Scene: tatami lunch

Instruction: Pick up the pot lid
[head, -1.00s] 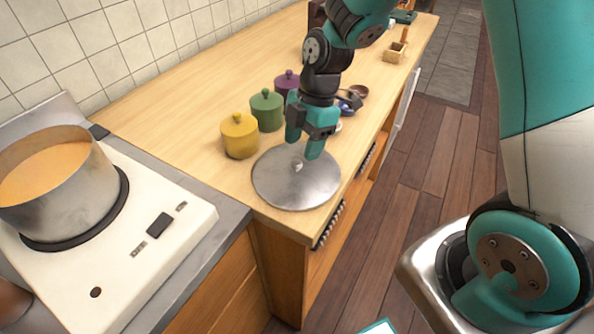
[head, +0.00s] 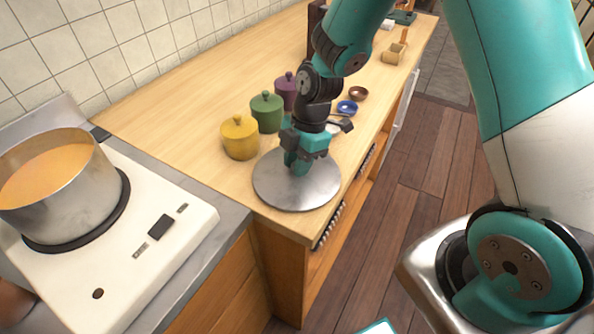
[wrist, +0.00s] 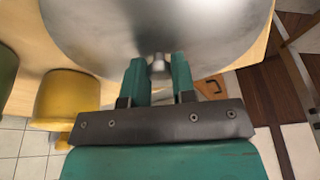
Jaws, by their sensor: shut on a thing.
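The pot lid (head: 272,190) is a round, flat disc of brushed grey metal. It lies on the wooden counter near its front edge, and I see no clear gap beneath it. My gripper (head: 298,170) is over the lid's middle with its fingers pointing down, shut on the knob. In the wrist view the lid (wrist: 105,30) fills the top, and the gripper's two teal fingers (wrist: 160,75) stand on either side of the small metal knob (wrist: 159,65). In the head view the fingers hide the knob.
Yellow (head: 240,138), green (head: 267,113) and purple (head: 287,92) lidded jars stand behind the lid. A pot of orange soup (head: 55,185) sits on the white stove (head: 125,240) at left. A blue bowl (head: 346,107) and brown bowl (head: 358,93) lie beyond the gripper.

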